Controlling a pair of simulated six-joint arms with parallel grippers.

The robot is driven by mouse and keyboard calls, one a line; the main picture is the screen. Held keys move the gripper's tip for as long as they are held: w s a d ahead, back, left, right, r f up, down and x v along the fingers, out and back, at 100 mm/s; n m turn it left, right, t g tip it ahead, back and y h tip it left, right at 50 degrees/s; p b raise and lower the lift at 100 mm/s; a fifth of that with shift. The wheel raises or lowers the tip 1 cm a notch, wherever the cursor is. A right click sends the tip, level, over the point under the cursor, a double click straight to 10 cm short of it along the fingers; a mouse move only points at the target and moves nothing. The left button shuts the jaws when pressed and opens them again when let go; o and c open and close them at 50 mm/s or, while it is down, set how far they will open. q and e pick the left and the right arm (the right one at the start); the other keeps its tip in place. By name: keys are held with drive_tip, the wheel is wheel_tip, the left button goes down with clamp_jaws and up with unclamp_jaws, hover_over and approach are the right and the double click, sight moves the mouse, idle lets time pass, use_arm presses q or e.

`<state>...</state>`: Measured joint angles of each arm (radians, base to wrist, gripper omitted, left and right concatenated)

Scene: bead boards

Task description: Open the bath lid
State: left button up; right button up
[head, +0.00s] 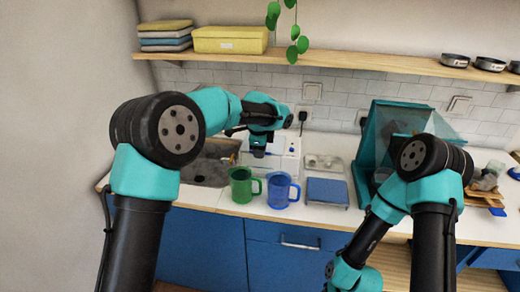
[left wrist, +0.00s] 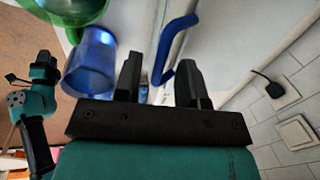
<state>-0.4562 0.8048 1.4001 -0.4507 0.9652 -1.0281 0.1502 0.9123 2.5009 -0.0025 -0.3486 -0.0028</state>
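The bath (head: 288,163) is a white box at the back of the counter, partly hidden by my left arm. Its lid is pale, with a blue bent handle (left wrist: 174,42) that shows in the left wrist view. My left gripper (head: 258,150) is above the front left of the bath. In the left wrist view the fingers (left wrist: 158,75) of this gripper stand apart, with nothing clamped between them. The blue handle lies beyond the fingertips, in line with the gap. Whether a finger touches it I cannot tell. My right gripper is outside the head view, below its bottom edge.
A green mug (head: 241,187) and a blue mug (head: 279,191) stand in front of the bath. A blue-topped scale (head: 327,191) and a pale tray (head: 323,162) are to the right. A sink (head: 205,171) is at left, and a teal hood (head: 367,150) at right.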

use_arm(q)
clamp_jaws()
drive_tip(key=shift+a+r, duration=0.1)
drive_tip(key=shift+r, duration=0.05)
idle(0.5)
